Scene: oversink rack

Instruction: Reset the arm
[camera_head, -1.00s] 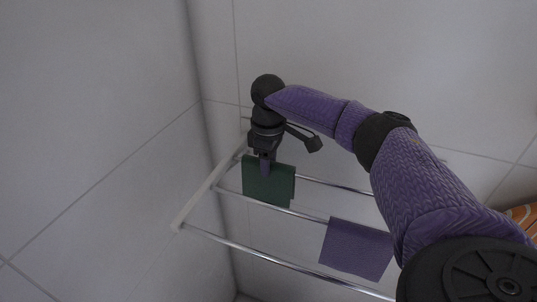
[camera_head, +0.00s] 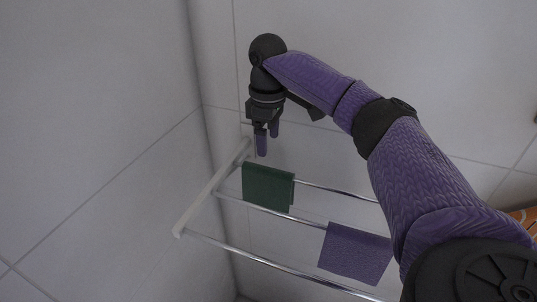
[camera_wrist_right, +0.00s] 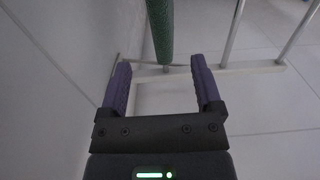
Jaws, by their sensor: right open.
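My right gripper (camera_head: 267,142) is open and empty, above and behind the green cloth in the head view. In the right wrist view its two purple fingers (camera_wrist_right: 163,88) stand apart with nothing between them. The green cloth (camera_head: 267,188) hangs over a bar of the rack near its left end, apart from the fingers. It also shows at the top of the right wrist view (camera_wrist_right: 161,28). My left gripper is in neither view.
The wall rack (camera_head: 209,197) has a white side rail and several metal bars. A purple cloth (camera_head: 354,253) hangs on it further right. Tiled walls (camera_head: 110,120) close off the left and back. An orange thing shows at the right edge, partly behind my arm.

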